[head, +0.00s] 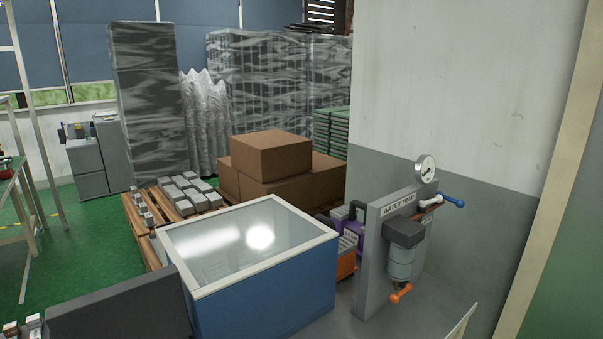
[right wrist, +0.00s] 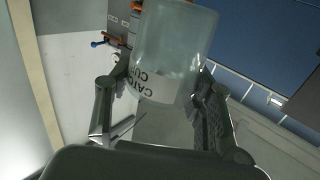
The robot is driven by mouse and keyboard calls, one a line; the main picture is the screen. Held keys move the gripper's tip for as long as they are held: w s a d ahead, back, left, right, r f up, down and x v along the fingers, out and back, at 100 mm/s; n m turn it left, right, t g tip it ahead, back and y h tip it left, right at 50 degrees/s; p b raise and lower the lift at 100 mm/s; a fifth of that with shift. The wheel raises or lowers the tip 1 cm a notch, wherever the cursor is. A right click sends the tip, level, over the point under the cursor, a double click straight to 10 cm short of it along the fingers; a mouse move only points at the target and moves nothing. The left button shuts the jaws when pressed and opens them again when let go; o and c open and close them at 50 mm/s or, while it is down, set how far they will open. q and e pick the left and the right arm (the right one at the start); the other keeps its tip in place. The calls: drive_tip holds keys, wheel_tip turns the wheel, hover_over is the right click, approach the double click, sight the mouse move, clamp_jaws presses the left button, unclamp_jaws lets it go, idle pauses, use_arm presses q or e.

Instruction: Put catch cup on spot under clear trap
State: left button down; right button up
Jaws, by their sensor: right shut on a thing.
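The catch cup (right wrist: 176,50), a translucent vessel with a white "CATCH CUP" label, fills the upper middle of the right wrist view. My right gripper (right wrist: 163,84) is shut on it, one finger on each side. In the head view, the clear trap (head: 401,262) is a clear bowl under a dark head on a grey "WATER TRAP" panel (head: 385,245). An orange drain valve (head: 401,292) hangs below the bowl. I cannot make out a marked spot under it. Neither gripper nor the cup can be made out in the head view.
A blue box with a glass top (head: 265,300) stands left of the panel. A gauge (head: 426,168) and a blue-handled lever (head: 452,201) stick out at the panel's top right. Bare grey surface (head: 445,300) lies right of the trap, before the wall.

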drive_tip(key=shift+s+f, duration=0.1)
drive_tip(key=shift+s, duration=0.15)
drive_tip(key=shift+w, duration=0.1)
idle(0.5)
drive_tip(key=w+a+r+h, duration=0.1)
drive_tip(key=w+r, duration=0.4)
drive_tip(key=w, duration=0.6)
drive_tip(key=w+a+r+m+h, duration=0.1)
drive_tip(key=w+r, duration=0.4)
drive_tip(key=w, duration=0.6)
drive_tip(key=shift+f+b, duration=1.85)
drive_tip(key=shift+f, duration=7.95)
